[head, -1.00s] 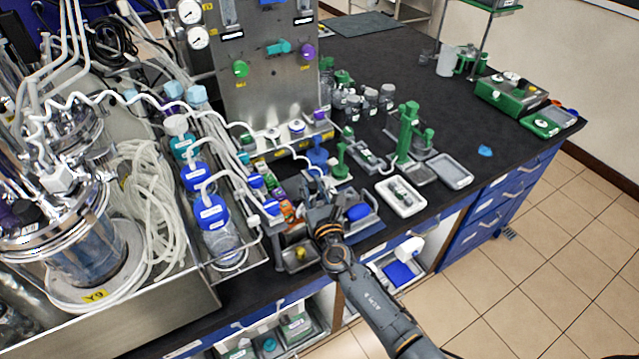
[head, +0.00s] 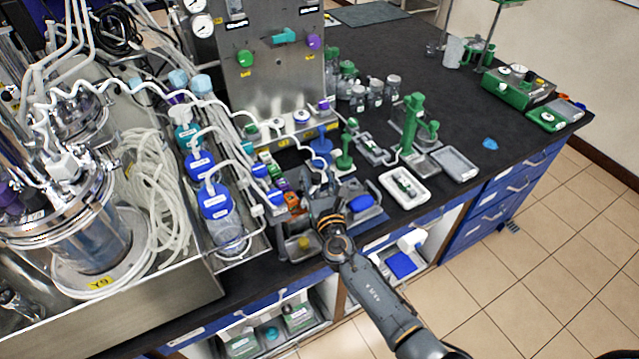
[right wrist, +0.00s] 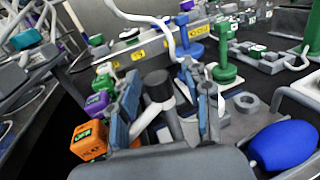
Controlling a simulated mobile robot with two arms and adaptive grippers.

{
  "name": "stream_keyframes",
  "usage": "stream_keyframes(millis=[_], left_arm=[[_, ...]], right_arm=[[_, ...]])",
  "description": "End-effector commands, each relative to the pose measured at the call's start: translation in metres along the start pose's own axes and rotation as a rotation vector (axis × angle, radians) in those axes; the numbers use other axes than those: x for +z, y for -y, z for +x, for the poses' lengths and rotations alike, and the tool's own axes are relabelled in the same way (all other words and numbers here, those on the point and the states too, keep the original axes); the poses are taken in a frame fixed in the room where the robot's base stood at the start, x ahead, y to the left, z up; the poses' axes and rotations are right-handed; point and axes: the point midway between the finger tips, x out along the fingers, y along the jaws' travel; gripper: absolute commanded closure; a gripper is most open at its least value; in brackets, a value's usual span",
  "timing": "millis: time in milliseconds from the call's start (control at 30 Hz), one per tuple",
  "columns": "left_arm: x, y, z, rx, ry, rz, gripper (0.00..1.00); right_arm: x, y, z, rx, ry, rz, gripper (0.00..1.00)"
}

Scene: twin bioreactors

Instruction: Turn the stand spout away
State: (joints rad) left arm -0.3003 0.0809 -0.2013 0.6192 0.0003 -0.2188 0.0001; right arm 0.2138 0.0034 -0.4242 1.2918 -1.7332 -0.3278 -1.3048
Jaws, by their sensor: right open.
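My right gripper (head: 322,192) is low over the front of the black bench. In the right wrist view its two fingers (right wrist: 165,100) stand apart, open. Between them, or just beyond, is a grey post with a dark round cap (right wrist: 157,86). In the head view the gripper hides most of this stand. My left gripper is not in view.
Orange and purple labelled blocks (right wrist: 88,140) lie close left of the fingers. A blue bulb (right wrist: 284,146) in a tray is close on the right. Blue (head: 321,150) and green (head: 345,155) stands are behind. Blue-capped bottles (head: 214,203) stand left.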

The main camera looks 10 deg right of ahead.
Motion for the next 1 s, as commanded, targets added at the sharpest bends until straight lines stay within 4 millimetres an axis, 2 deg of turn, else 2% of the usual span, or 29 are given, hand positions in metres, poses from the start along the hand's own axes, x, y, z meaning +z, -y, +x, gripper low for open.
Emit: stream_keyframes(millis=[167, 500, 600, 800, 1000], left_arm=[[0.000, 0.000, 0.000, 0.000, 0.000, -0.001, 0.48], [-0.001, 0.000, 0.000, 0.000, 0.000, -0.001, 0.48], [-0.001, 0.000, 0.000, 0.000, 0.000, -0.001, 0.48], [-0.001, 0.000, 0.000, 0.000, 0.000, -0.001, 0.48], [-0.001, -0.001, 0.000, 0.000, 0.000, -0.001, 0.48]], right_arm=[[-0.002, 0.000, -0.018, 0.000, -0.002, 0.003, 0.52], [-0.002, 0.001, -0.088, 0.000, -0.003, -0.001, 0.52], [-0.001, 0.001, -0.104, -0.001, -0.002, -0.001, 0.52], [-0.001, 0.001, -0.119, -0.001, -0.001, -0.001, 0.52], [-0.001, 0.001, -0.120, -0.002, -0.001, -0.001, 0.52]])
